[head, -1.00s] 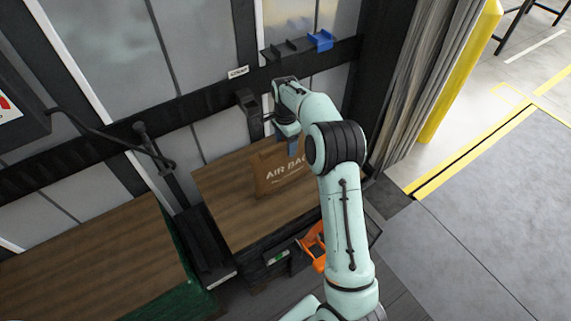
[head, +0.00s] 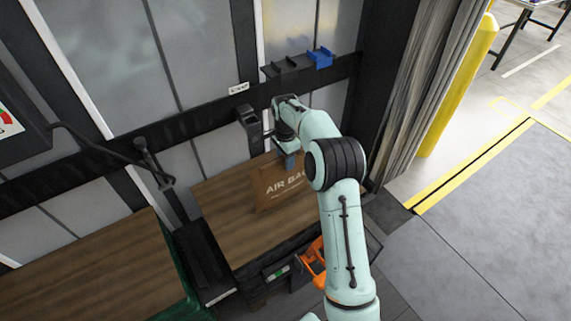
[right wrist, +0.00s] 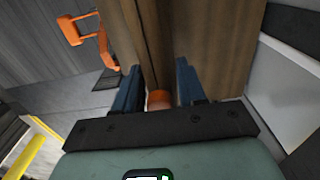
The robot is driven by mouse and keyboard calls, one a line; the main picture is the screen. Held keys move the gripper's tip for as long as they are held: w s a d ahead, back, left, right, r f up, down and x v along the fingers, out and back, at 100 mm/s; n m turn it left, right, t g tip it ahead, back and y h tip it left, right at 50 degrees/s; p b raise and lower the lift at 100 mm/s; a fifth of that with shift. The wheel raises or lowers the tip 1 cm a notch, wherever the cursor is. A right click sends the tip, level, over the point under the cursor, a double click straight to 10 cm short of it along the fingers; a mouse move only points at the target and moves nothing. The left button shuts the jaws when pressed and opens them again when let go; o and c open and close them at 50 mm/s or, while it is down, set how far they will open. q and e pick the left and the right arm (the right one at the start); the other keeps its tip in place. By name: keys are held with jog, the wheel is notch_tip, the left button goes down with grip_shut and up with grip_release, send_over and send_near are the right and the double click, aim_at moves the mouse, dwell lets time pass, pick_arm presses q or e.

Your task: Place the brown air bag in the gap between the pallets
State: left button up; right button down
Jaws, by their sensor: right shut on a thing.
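The brown air bag (head: 268,192) stands upright above or on the wooden top of the right pallet load (head: 225,205) in the head view. I cannot tell whether it touches the wood. My right gripper (head: 291,160) is shut on the bag's upper edge, partly hidden by my arm. In the right wrist view the blue fingers (right wrist: 158,92) flank a brown edge and a small orange piece (right wrist: 158,99). The left pallet load (head: 85,255) has a wooden top and a green side. The gap (head: 203,262) between the loads holds dark parts. My left gripper is out of view.
An orange handle (head: 314,262) sits at the right load's front, also in the right wrist view (right wrist: 72,30). A black rail (head: 195,118) with a blue holder (head: 320,57) runs along the door behind. A yellow post (head: 457,85) and open floor lie right.

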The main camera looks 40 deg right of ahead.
notch_tip(320, 180, up, 20)
jog(key=shift+f, duration=0.2)
jog(key=shift+a, duration=0.1)
jog(key=a+f+n, duration=0.2)
jog(key=a+n, duration=0.1)
jog(key=w+a+f+n, duration=0.1)
jog(key=a+f+n, duration=0.2)
jog(key=a, duration=0.1)
jog(key=w+a+f+n, duration=0.1)
jog(key=a+f+n, duration=0.1)
jog(key=a+f, duration=0.1)
jog(key=shift+a+f+n, duration=0.1)
jog(key=shift+a+n, duration=0.25)
jog(key=shift+n, duration=0.05)
jog(key=s+a+f+n, duration=0.3)
jog(key=a+f+n, duration=0.1)
jog(key=a+n, duration=0.1)
jog(key=s+a+f+n, duration=0.3)
jog(key=a+f+n, duration=0.2)
jog(key=a, duration=0.3)
jog(key=shift+s, duration=0.4)
